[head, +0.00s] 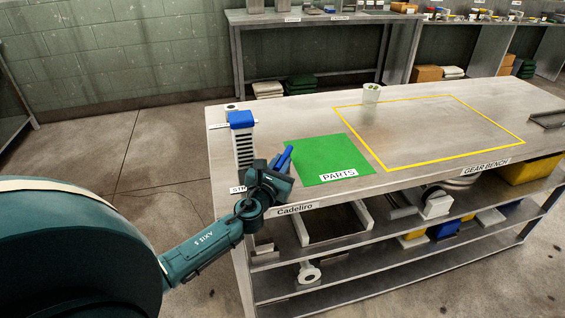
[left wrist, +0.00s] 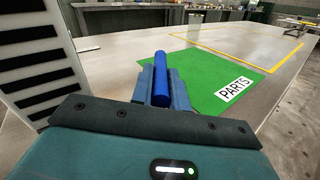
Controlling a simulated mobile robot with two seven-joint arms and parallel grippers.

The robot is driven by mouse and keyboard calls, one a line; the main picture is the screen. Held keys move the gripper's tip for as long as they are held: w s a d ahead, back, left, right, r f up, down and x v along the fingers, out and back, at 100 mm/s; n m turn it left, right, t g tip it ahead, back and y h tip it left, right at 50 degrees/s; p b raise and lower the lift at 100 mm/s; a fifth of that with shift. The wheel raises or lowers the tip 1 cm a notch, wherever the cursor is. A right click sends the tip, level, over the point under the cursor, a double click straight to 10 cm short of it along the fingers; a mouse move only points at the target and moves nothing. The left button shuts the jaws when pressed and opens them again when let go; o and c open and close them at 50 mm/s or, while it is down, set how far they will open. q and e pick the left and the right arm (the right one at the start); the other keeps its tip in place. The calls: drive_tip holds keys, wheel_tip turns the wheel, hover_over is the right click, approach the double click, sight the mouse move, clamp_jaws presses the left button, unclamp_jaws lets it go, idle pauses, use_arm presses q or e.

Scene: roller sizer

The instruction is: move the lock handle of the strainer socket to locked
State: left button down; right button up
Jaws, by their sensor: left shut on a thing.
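The strainer socket (head: 244,150) appears to be the upright white slotted unit with a blue top block (head: 241,119) at the bench's left end. Its slotted face also shows at the left of the left wrist view (left wrist: 32,60). A blue round bar, seemingly the lock handle (left wrist: 161,78), stands between the fingers of my left gripper (left wrist: 160,90) in the left wrist view. The gripper is shut on it. In the head view my left gripper (head: 279,164) is just right of the slotted unit and covers its lower part. The handle's base is hidden. My right gripper is not in view.
A green PARTS mat (head: 325,157) lies right of my gripper. A yellow-outlined area (head: 430,130) is mostly bare, with a pale cup (head: 371,93) at its back edge. Shelves with several parts are under the bench (head: 290,115).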

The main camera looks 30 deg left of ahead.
use_arm(q)
drive_tip(key=shift+a+h, duration=0.1)
drive_tip(key=shift+h, duration=0.2)
drive_tip(key=c, duration=1.4)
unclamp_jaws()
drive_tip(key=shift+o, duration=0.2)
drive_tip(key=v, duration=1.2)
drive_tip(key=shift+f, duration=0.15)
drive_tip(key=shift+s, duration=0.55)
drive_tip(key=shift+c, duration=0.4)
